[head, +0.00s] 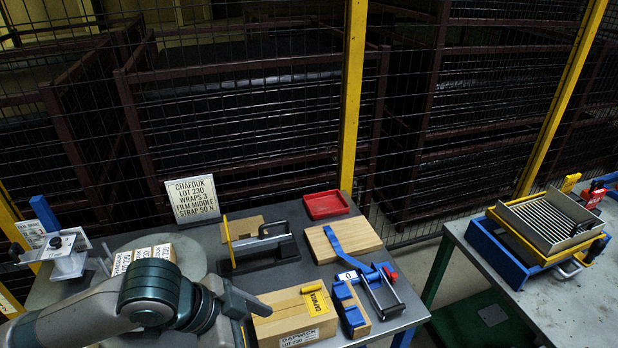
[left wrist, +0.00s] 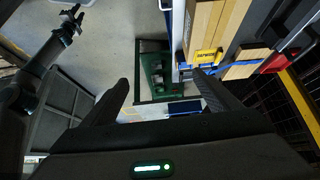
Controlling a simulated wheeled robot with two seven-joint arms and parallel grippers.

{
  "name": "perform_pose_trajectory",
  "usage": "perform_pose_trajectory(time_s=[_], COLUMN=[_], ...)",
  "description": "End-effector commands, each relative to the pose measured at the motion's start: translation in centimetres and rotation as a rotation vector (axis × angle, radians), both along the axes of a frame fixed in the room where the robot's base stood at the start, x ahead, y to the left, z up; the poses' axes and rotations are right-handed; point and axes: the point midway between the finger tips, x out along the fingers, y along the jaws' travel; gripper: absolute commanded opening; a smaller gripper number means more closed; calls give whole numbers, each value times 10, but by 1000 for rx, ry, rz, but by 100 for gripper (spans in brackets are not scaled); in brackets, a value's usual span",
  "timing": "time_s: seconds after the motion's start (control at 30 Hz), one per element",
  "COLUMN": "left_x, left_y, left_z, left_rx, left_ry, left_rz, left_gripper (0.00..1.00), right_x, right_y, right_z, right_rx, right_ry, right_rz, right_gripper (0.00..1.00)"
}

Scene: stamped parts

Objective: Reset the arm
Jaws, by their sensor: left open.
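My left arm (head: 150,292) comes in from the lower left of the head view and reaches over the front of the left table. Its dark wrist ends beside the cardboard-coloured box; the fingertips are not clearly seen there. In the left wrist view my left gripper (left wrist: 162,92) is open, its two dark fingers spread wide with nothing between them. Below them are floor and the table's edge. A dark jointed arm at the left of that view looks like my right arm, with its small gripper (left wrist: 70,24) at the top; its jaws are too small to read.
The left table holds a box with a yellow tool (head: 316,298), a blue-handled strap tool (head: 378,287), a sealer (head: 262,246), a wooden board (head: 343,239), a red tray (head: 326,204) and a sign (head: 192,199). A second table (head: 562,305) stands right. Mesh fencing runs behind.

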Motion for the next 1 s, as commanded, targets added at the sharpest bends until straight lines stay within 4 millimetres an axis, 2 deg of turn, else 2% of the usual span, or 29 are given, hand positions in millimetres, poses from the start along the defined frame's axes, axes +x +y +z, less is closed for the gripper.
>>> perform_pose_trajectory(time_s=[0.37, 0.57, 0.77, 1.0], left_x=[-1, -1, -6, -28], left_y=[-21, -24, -11, 27], left_z=[-21, -42, -72, -120], left_rx=[-84, -133, -145, -95], left_ry=[-22, -26, -9, 43], left_rz=[84, 211, 375, 603], left_gripper=[83, 83, 83, 83], right_x=[-3, -3, -3, -3], right_y=[0, 0, 0, 0], right_z=[0, 0, 0, 0], right_rx=[-1, -1, -1, -1], right_ry=[3, 3, 4, 4], right_rz=[0, 0, 0, 0], right_gripper=[31, 31, 31, 31])
